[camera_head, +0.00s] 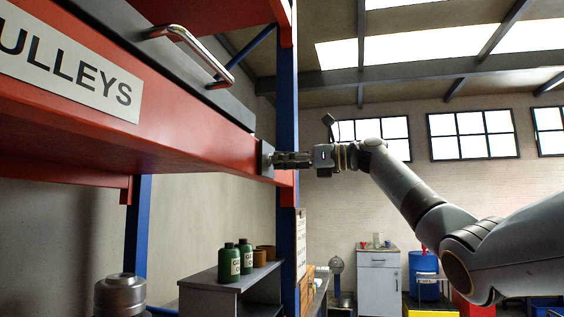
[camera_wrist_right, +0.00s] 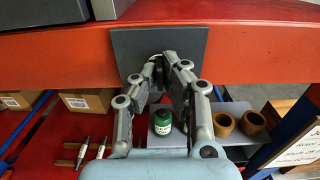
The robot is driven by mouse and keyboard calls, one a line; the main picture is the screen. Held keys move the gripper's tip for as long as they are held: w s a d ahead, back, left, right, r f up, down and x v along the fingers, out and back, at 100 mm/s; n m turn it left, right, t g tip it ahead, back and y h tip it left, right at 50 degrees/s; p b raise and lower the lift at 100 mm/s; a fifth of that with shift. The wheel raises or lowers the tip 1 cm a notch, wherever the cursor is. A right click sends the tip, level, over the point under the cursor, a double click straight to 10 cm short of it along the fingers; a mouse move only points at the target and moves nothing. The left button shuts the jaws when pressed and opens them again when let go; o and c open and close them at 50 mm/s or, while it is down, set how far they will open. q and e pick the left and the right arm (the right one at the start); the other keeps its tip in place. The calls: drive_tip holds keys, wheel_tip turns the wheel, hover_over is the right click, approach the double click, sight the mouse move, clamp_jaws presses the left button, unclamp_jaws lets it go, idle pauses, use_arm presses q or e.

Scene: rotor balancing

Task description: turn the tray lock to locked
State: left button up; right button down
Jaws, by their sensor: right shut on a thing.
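The tray lock's square dark grey plate (camera_head: 266,160) is fixed to the end of the red shelf beam, just left of the blue upright. It also shows in the right wrist view (camera_wrist_right: 193,45). My right gripper (camera_head: 277,159) reaches it from the right. In the wrist view the right gripper's fingertips (camera_wrist_right: 161,66) close at the middle of the plate on the tray lock's knob. The knob is mostly hidden by the fingers, so I cannot tell which way it is turned. The grey tray (camera_head: 115,38) with a chrome handle (camera_head: 190,50) rests above the beam. My left gripper is not in view.
The red beam (camera_head: 190,142) carries a PULLEYS-like label (camera_head: 70,62), partly cut off. The blue upright (camera_head: 287,110) stands close beside my right gripper. Green bottles (camera_head: 229,262) and brown pots stand on a grey shelf below. Right of the upright is open room.

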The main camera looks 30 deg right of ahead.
drive_tip(key=shift+f, duration=0.25)
drive_tip(key=c, duration=1.5)
unclamp_jaws()
drive_tip(key=shift+r, duration=0.15)
drive_tip(key=v, duration=1.2)
drive_tip(key=shift+d, duration=0.1)
